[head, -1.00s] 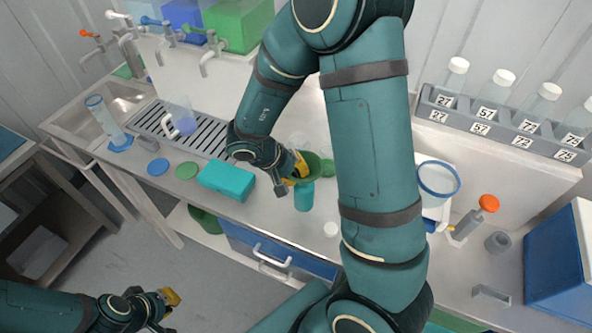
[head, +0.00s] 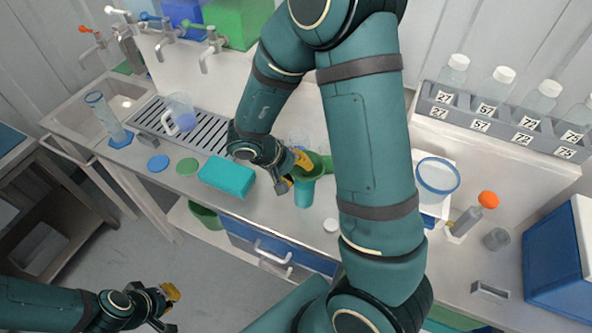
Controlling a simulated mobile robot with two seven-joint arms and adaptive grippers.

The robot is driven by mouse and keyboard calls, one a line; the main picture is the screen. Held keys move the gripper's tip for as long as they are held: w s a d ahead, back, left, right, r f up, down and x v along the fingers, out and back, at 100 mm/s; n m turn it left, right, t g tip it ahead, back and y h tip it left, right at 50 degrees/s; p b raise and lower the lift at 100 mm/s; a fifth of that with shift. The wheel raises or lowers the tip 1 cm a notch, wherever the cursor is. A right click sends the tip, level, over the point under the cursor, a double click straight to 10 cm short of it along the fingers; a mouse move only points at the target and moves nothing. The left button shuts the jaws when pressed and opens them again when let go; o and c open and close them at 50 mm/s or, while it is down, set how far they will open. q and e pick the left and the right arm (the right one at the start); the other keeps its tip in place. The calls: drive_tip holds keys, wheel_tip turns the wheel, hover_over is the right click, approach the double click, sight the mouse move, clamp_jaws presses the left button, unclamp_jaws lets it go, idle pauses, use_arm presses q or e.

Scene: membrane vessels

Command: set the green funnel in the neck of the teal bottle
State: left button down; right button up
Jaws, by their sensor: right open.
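The teal bottle (head: 304,194) stands upright on the bench near its front edge. The green funnel (head: 316,163) shows directly above the bottle, wide end up, and appears to sit at its neck; the join is partly hidden by my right gripper. My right gripper (head: 297,172) is open, with its yellow fingertips close beside the funnel on its left. I cannot tell whether a finger touches the funnel. My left gripper (head: 170,294) hangs low at the bottom left, away from the bench and empty; its finger opening does not show clearly.
A teal box (head: 227,176) lies left of the bottle, with blue (head: 158,163) and green (head: 187,166) discs further left. A white cap (head: 331,225) lies right of the bottle. A bottle rack (head: 497,126) stands at the back right. My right arm covers the bench's middle.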

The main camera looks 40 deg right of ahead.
drive_tip(key=v, duration=1.2)
idle(0.3)
